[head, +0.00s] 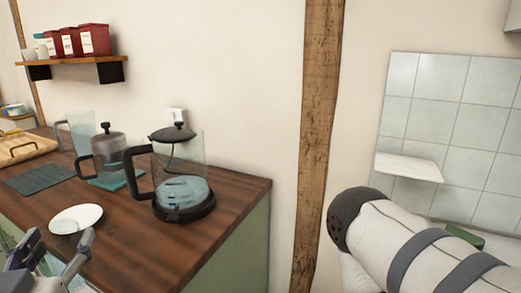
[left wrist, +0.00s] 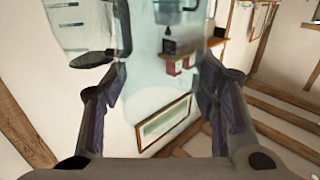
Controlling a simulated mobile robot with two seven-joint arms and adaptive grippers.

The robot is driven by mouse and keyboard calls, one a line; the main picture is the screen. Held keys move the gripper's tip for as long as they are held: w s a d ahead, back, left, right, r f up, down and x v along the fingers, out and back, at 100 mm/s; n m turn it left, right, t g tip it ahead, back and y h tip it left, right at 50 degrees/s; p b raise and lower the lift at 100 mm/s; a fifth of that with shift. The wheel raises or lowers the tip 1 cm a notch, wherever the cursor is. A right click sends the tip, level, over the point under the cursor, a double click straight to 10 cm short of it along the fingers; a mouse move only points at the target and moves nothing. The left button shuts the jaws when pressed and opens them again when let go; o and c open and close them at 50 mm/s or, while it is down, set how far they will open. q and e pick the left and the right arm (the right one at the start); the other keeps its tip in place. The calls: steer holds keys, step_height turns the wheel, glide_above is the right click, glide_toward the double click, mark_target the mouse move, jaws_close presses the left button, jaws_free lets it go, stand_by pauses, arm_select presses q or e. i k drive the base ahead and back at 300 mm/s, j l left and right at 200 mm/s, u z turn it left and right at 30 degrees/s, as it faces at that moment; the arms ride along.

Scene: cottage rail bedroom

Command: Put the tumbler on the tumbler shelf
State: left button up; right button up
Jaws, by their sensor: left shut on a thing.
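My left gripper (head: 62,240) is at the lower left of the head view, by the near left part of the counter. In the left wrist view its two fingers (left wrist: 160,88) are closed on the sides of a clear, pale bluish tumbler (left wrist: 150,75). The tumbler is so see-through that its outline is faint in the head view. A bare white shelf (head: 408,168) juts from the tiled wall at the right, far from the gripper. A wooden shelf (head: 70,64) hangs at the upper left. No label shows which is the tumbler shelf. My right gripper is out of view.
The dark wood counter (head: 225,205) carries a glass kettle (head: 182,180), a press pot (head: 108,153), a clear jug (head: 78,130), a white plate (head: 90,213) and a dark mat (head: 38,178). Red canisters (head: 95,39) stand on the wooden shelf. A timber post (head: 318,130) divides the wall.

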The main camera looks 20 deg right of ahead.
mark_target(405, 164)
steer(key=l+z, duration=0.2)
steer(key=z, duration=0.3)
steer(key=l+z, duration=0.25)
steer(key=z, duration=0.25)
steer(key=l+z, duration=0.25)
steer(key=z, duration=0.2)
